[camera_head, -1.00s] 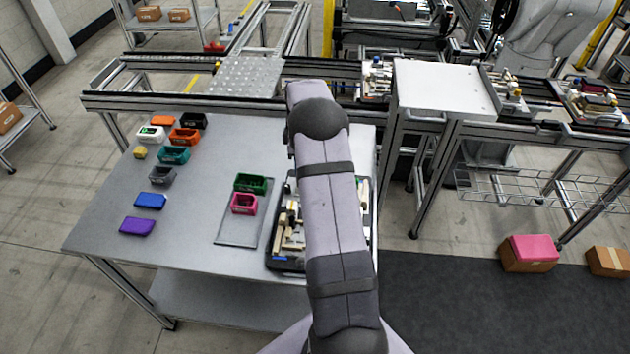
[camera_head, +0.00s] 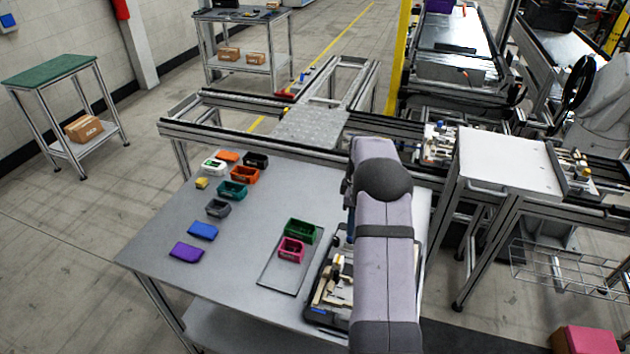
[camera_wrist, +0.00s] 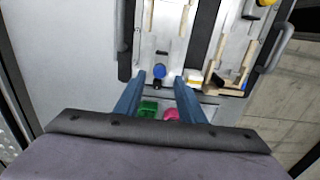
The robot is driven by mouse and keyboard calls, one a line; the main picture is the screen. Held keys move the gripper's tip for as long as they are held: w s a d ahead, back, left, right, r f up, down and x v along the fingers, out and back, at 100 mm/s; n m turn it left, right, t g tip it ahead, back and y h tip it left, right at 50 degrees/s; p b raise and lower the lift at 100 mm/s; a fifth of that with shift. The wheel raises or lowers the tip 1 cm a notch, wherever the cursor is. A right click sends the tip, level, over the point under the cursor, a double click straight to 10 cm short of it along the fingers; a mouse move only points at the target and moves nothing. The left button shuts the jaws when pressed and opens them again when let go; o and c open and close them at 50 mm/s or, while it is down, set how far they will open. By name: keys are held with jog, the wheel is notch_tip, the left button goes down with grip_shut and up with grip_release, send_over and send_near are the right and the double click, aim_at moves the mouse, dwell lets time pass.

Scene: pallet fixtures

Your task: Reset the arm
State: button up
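My gripper (camera_wrist: 160,82) shows in the wrist view as two blue fingers with a clear gap between them, and nothing is held. It points over the table towards the fixture tray (camera_wrist: 125,45), a dark-rimmed tray with pale fixture parts. A green bin (camera_wrist: 148,108) and a pink bin (camera_wrist: 171,114) show beyond and between the fingers, lower down. In the head view my arm reaches over the table (camera_head: 180,270) and covers part of the fixture tray (camera_head: 312,312). My gripper is hidden behind the arm there.
Green (camera_head: 299,229) and pink (camera_head: 291,250) bins stand on a flat grey plate (camera_head: 278,275). Several coloured bins and blocks, including a purple one (camera_head: 186,252), lie at the table's left. A conveyor frame (camera_head: 250,142) runs behind. A white-topped cart (camera_head: 508,160) stands right.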

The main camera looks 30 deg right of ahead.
jog(key=s+a+r+m+b, duration=0.1)
jog(key=s+a+r+m, duration=0.2)
jog(key=a, duration=0.5)
jog(key=s+a+r+m, duration=0.1)
jog(key=s+a+r, duration=0.1)
jog(key=s+a, duration=0.5)
jog(key=s+a+f+m+b, duration=0.1)
jog(key=s+a+m, duration=0.4)
jog(key=s+a, duration=0.85)
notch_tip(320, 180, down, 43)
jog(key=s+d+b, duration=0.1)
jog(key=d+b, duration=0.1)
jog(key=b, duration=4.1)
jog(key=shift+s, duration=0.1)
